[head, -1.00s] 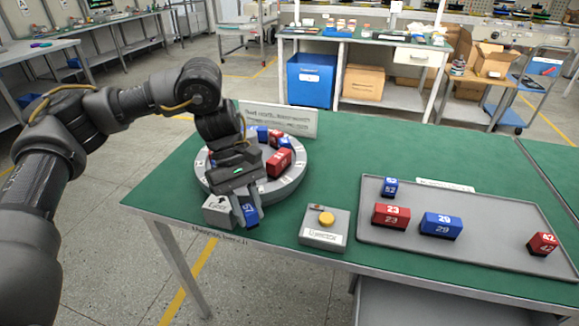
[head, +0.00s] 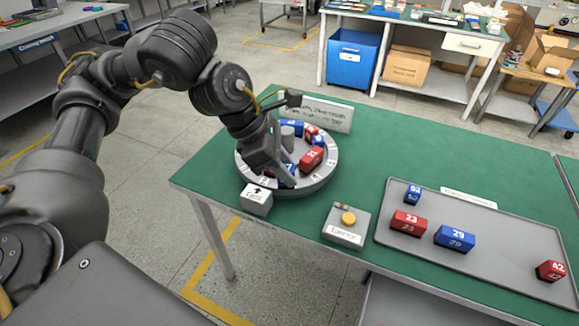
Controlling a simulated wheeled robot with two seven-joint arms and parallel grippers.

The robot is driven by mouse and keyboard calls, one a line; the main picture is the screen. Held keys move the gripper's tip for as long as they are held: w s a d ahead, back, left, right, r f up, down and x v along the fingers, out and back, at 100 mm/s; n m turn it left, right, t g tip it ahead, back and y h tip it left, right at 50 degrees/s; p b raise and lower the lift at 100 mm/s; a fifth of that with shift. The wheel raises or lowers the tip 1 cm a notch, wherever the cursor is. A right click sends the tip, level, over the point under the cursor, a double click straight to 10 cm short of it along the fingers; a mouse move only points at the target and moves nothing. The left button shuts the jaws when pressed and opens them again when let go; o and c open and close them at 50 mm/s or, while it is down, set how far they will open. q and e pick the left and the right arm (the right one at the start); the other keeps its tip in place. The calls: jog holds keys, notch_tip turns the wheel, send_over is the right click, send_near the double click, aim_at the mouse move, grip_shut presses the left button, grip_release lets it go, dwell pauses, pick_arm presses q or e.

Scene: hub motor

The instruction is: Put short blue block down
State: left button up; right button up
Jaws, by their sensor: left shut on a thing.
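My left gripper (head: 284,178) is over the front part of the round grey turntable (head: 316,187), pointing down. It is shut on a blue block (head: 290,170), which is mostly hidden by the fingers. I cannot tell whether the block touches the turntable. Other blocks sit on the turntable: a red block (head: 311,158) to the right of the gripper, and a blue block (head: 291,127) and a smaller red one (head: 311,132) at the back. My right gripper is not in view.
A small grey box with an arrow (head: 257,199) stands at the turntable's front left. A grey box with a yellow button (head: 348,218) stands to the right. A grey tray (head: 490,263) holds red and blue numbered blocks. A sign (head: 325,113) stands behind the turntable.

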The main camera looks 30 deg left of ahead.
pick_arm(q)
jog(key=shift+r+n, duration=0.4)
jog(key=shift+r, duration=0.1)
jog(key=w+a+f, duration=0.4)
jog(key=w+f, duration=0.1)
jog(key=w, duration=0.4)
send_over(299, 175)
jog(key=s+a, duration=0.2)
notch_tip(299, 175, down, 4)
jog(key=shift+s+f+p, duration=0.1)
jog(key=shift+p, duration=0.2)
jog(key=shift+w+a+f, duration=0.1)
jog(key=shift+w+f, duration=0.25)
jog(key=shift+f, duration=0.15)
notch_tip(299, 175, down, 2)
jog(key=shift+f+p, duration=0.2)
jog(key=shift+p, duration=0.3)
jog(key=shift+f, duration=0.45)
jog(key=o, duration=1)
jog(key=shift+o, duration=0.3)
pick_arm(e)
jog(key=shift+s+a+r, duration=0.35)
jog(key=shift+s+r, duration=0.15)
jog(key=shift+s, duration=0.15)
